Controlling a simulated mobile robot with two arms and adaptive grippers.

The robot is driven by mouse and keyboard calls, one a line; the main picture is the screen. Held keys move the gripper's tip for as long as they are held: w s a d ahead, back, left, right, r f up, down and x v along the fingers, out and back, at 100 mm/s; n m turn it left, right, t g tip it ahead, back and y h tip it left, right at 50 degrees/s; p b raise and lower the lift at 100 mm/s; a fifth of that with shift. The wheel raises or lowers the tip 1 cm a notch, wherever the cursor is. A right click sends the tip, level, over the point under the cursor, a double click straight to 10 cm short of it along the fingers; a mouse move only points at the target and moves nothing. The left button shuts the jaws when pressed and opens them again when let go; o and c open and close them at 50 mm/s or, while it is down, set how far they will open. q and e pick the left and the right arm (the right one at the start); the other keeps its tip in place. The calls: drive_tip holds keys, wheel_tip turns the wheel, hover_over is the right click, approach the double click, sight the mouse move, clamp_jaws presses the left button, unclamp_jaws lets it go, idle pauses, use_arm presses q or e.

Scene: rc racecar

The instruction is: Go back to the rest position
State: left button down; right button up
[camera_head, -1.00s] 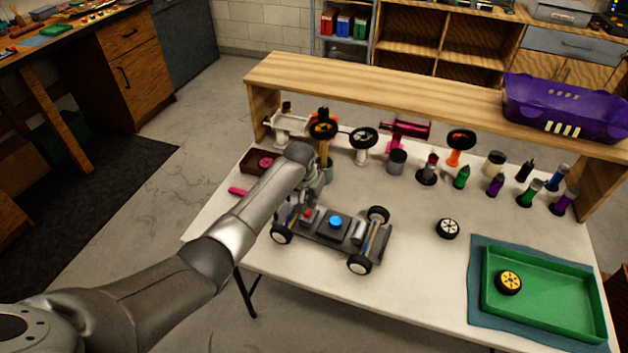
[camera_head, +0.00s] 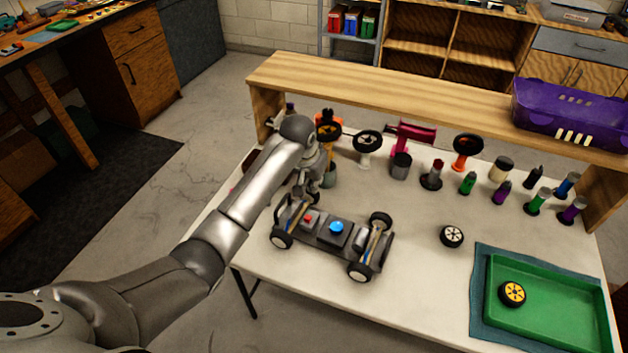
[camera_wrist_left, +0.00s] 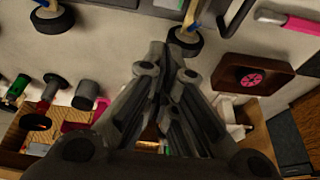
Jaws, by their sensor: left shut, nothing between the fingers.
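My left gripper (camera_head: 308,193) is above the worktable at the rear left end of the RC car chassis (camera_head: 320,234), partly hidden by my own wrist. In the left wrist view my gripper (camera_wrist_left: 168,48) has its fingers together with nothing between them. A car wheel (camera_wrist_left: 185,40) shows just beyond the fingertips; I cannot tell if they touch. The chassis has several wheels, a blue button and a red button on top. My right gripper is not in view.
A loose wheel (camera_head: 451,236) lies right of the car. A green tray (camera_head: 550,323) holds a yellow-rimmed wheel (camera_head: 512,293). Several pots, stands and bottles line the back under a wooden shelf (camera_head: 400,88). A brown box (camera_wrist_left: 285,75) with a pink wheel is beside the gripper.

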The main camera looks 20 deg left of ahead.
use_arm(q)
drive_tip(key=shift+r, duration=0.2)
drive_tip(key=shift+s, duration=0.1)
